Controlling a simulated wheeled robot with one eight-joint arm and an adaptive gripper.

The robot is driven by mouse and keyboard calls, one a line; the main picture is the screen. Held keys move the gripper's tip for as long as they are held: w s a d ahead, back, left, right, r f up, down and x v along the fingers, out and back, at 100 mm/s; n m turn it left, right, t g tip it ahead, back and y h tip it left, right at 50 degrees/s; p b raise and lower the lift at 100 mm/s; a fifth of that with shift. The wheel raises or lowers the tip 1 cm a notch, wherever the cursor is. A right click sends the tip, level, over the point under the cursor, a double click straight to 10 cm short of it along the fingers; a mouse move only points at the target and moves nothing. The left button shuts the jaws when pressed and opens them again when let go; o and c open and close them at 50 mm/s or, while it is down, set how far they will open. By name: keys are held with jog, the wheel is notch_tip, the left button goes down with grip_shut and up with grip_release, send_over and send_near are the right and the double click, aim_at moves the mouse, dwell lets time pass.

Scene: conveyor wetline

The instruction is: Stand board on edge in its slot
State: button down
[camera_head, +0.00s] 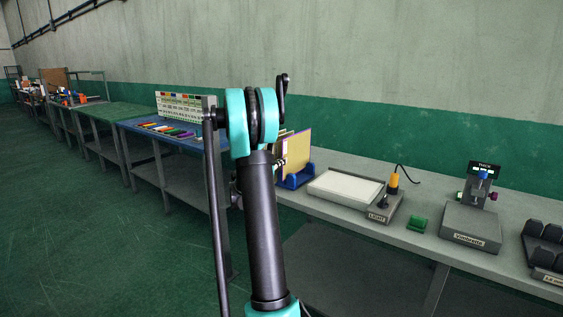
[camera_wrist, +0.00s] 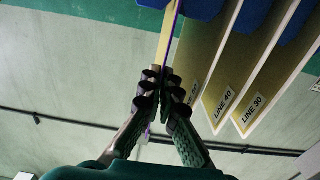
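A thin yellow board with a purple edge (camera_head: 298,153) stands upright at the blue slotted rack (camera_head: 296,181) in the head view. In the wrist view the board (camera_wrist: 173,38) shows nearly edge-on, and its far end passes between blue parts of the rack (camera_wrist: 206,8). Whether it rests on the slot bottom is hidden. My gripper (camera_wrist: 161,84) has its fingers closed on the board's near edge. In the head view my gripper (camera_head: 281,162) is partly hidden behind my arm, at the board's left side.
Other boards, labelled LINE 40 (camera_wrist: 228,90) and LINE 30 (camera_wrist: 262,90), stand close beside the held board.

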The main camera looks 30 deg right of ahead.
jog(key=shift+f, duration=1.3)
jog(key=c, duration=2.2)
grip_release()
jog(key=shift+o, duration=1.3)
jog(key=shift+a, duration=0.15)
jog(key=v, duration=0.4)
jog(key=shift+s+a, duration=0.1)
jog(key=shift+o, duration=0.2)
jog(key=o, duration=0.5)
